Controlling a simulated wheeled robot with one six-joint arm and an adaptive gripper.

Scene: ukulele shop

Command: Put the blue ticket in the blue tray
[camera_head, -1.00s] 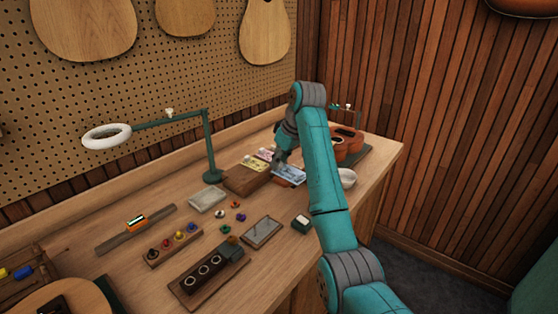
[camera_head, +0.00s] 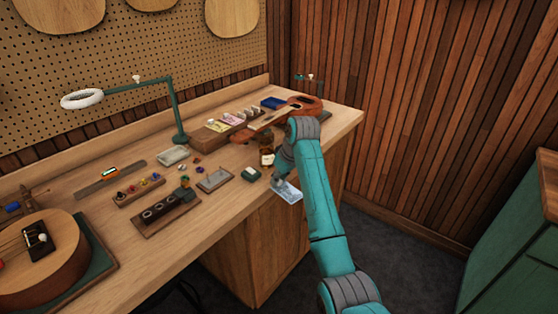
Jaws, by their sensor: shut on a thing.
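The blue ticket (camera_head: 290,193) is a pale blue slip held at the end of my gripper (camera_head: 279,183). My gripper is shut on it, and the ticket shows out past the front edge of the bench, over the floor side. The arm hides part of the gripper. A dark blue tray (camera_head: 273,103) is at the back of the bench, near the wall and beside the ukulele. Its inside is too small to make out. The ticket is well apart from it, nearer to me.
A ukulele (camera_head: 292,110) lies in front of the blue tray. A wooden rack (camera_head: 222,132) with pink and yellow tickets stands left of it. A lamp (camera_head: 178,110) stands behind.

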